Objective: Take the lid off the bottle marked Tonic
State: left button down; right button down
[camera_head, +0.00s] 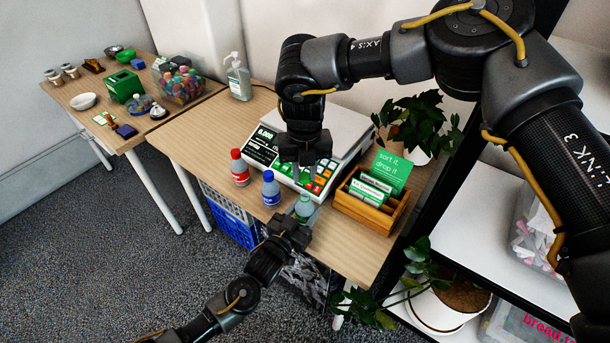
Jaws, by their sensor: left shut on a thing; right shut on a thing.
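A bottle with green on it (304,206) stands upright near the front edge of the table. My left gripper (300,222) comes in from the front and is shut on its body. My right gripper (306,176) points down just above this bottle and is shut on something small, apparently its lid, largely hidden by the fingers. I cannot tell whether the lid is apart from the neck. A blue-capped bottle (271,189) and a red-capped bottle (240,169) stand to the left. The bottle labels are too small to read.
A white scale with a keypad (347,125) stands behind the bottles. A wooden box with cards (371,212) is close on the right. A pump bottle (239,78) stands at the back. A blue crate (228,214) is under the table. A plant (420,122) stands behind right.

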pick_arm(q)
jog(key=c, duration=0.6)
grip_release()
jog(key=b+v, duration=0.1)
jog(key=v, duration=1.1)
